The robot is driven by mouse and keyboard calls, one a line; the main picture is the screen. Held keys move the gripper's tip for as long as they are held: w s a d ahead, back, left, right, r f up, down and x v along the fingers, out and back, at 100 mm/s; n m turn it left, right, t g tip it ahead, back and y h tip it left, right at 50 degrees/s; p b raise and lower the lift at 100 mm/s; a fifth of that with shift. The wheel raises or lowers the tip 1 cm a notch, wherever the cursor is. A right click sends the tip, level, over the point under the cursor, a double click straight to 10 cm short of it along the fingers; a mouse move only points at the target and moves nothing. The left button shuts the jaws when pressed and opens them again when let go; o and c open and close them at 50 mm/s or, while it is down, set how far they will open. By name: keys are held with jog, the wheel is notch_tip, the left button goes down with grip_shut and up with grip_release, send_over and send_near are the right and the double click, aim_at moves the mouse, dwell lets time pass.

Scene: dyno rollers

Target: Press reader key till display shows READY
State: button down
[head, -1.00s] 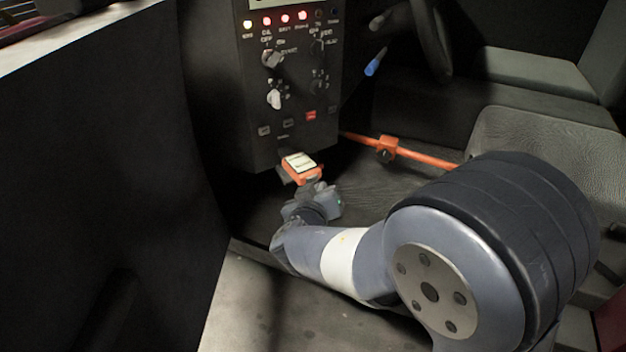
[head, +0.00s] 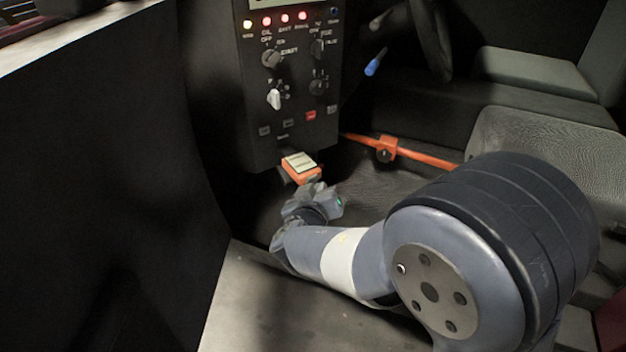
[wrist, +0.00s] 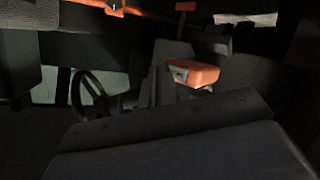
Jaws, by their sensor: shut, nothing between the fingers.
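The orange reader (head: 301,173) sits just below the dark control panel in the head view. Its pale face (head: 299,161) points up, but any text on it is too small to read. An orange block, which looks like the reader (wrist: 195,73), shows in the wrist view near the centre. My gripper (head: 317,188) is shut and empty, just in front of and below the reader. I cannot tell whether its tips touch the reader. The reader's key cannot be made out.
The control panel (head: 288,95) carries lit lamps, knobs and a red button above the reader. An orange bar (head: 430,158) with a clamp runs right toward a grey seat (head: 545,135). A dark panel (head: 95,170) bounds the left side. A steering wheel (wrist: 88,92) shows in the wrist view.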

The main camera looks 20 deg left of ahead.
jog(key=shift+w+a+f+b, duration=0.1)
jog(key=shift+b, duration=0.2)
jog(key=shift+w+a+b, duration=0.2)
jog(key=shift+b, duration=0.15)
jog(key=shift+w+a+b, duration=0.25)
jog(key=shift+a+b, duration=0.05)
jog(key=shift+b, duration=0.05)
dwell(0.7)
jog(key=shift+s, duration=0.1)
jog(key=shift+s+d+b, duration=0.45)
jog(key=shift+d+b, duration=0.15)
jog(key=shift+b, duration=0.3)
